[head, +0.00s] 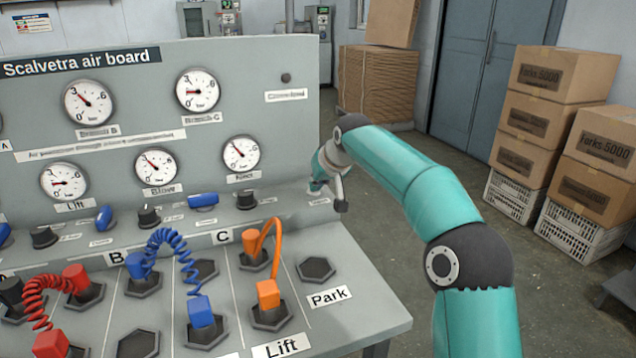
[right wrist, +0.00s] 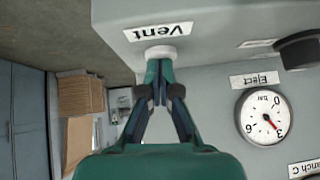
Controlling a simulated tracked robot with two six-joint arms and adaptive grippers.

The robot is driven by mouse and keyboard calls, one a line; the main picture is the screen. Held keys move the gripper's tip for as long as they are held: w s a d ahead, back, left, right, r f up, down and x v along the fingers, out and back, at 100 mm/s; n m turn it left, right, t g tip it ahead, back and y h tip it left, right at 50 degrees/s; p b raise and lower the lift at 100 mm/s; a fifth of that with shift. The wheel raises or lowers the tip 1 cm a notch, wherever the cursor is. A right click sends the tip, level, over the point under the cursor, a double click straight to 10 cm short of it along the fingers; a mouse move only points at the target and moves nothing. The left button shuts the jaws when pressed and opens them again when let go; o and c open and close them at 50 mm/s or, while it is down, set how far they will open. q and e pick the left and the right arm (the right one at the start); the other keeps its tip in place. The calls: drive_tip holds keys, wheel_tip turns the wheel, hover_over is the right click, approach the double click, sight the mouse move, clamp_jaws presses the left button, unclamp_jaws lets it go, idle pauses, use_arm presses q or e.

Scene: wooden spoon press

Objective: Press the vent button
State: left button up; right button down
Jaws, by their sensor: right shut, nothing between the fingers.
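The vent button (right wrist: 160,53) is a pale round button beside the "Vent" label (right wrist: 158,32) in the right wrist view. My right gripper (right wrist: 160,72) is shut and empty, with its fingertips at the button. They overlap the button's edge in the picture; I cannot tell whether they touch it or whether it is pushed in. In the head view the right gripper (head: 317,185) is at the right end of the board's ledge, and the button is hidden there or too small to tell. My left gripper is not in view.
The grey air board (head: 240,60) carries several gauges, black knobs and blue handles. Red, blue and orange hoses (head: 262,245) plug into the sloped front panel, left of my right arm. Cardboard boxes (head: 545,75) on white crates stand at the right. Open floor lies between.

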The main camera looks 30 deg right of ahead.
sight(318, 192)
drive_tip(key=shift+f+p, duration=0.25)
drive_tip(key=shift+p, duration=0.25)
drive_tip(key=r+p, duration=0.3)
drive_tip(key=r, duration=0.1)
drive_tip(key=shift+w+d+p, duration=0.1)
drive_tip(key=shift+d+p, duration=0.15)
drive_tip(key=shift+p, duration=0.1)
drive_tip(key=d+v, duration=0.1)
drive_tip(key=v, duration=0.9)
drive_tip(key=shift+a+r+p, duration=0.25)
drive_tip(key=shift+a+p, duration=0.1)
drive_tip(key=shift+a, duration=0.05)
drive_tip(key=shift+w, duration=0.15)
